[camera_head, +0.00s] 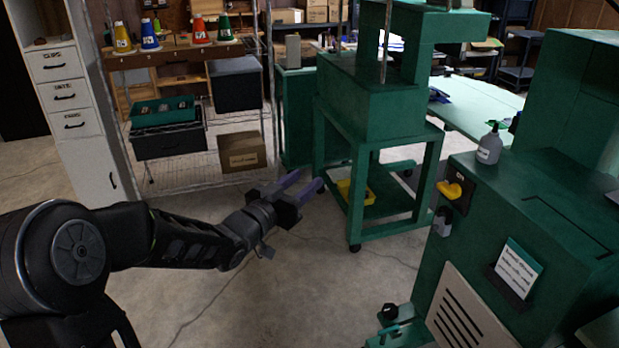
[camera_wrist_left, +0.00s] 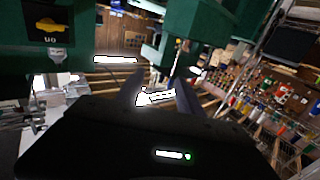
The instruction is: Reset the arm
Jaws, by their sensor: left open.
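My left arm comes in from the left in the head view, stretched out over the concrete floor. My left gripper (camera_head: 306,182) is at its end, with two purple-grey fingers apart and nothing between them. It is in front of the green machine stand on casters (camera_head: 361,180). The left wrist view shows the same two fingers (camera_wrist_left: 158,92) spread apart, with the room beyond tilted and blurred. My right gripper is in neither view.
A green machine with a yellow switch (camera_head: 452,191) stands close on the right. A wire shelf holds a cardboard box (camera_head: 242,151) and a black bin (camera_head: 170,142). A white drawer cabinet (camera_head: 70,98) stands at the left. Floor (camera_head: 290,290) below the arm is clear.

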